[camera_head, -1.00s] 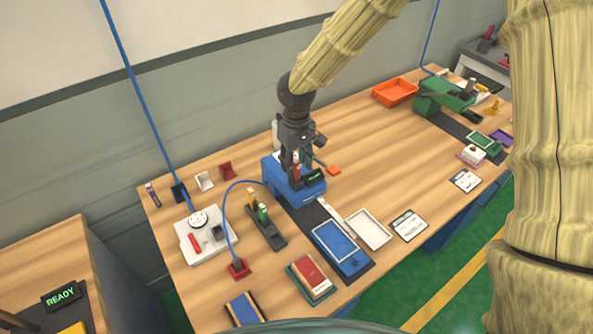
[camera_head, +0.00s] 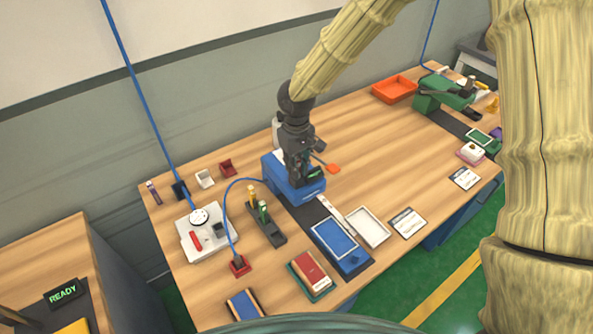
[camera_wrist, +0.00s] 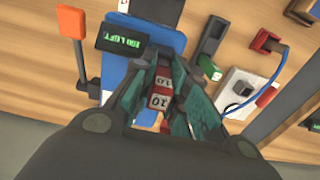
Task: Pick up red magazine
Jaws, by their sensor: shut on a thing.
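The red magazine (camera_wrist: 161,92) shows in the wrist view as a small red block with white labels reading 10, between the fingers. My gripper (camera_wrist: 163,80) is shut on it. In the head view my gripper (camera_head: 301,176) is at the blue machine (camera_head: 287,186) on the table, and the magazine is hidden behind the fingers and wrist. The blue machine also shows in the wrist view (camera_wrist: 150,30), behind the gripper. I cannot tell whether the magazine still touches the machine.
A blue tray (camera_head: 337,242) and a white tray (camera_head: 368,227) lie in front. An orange bin (camera_head: 394,90) is farther back; the table between is clear.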

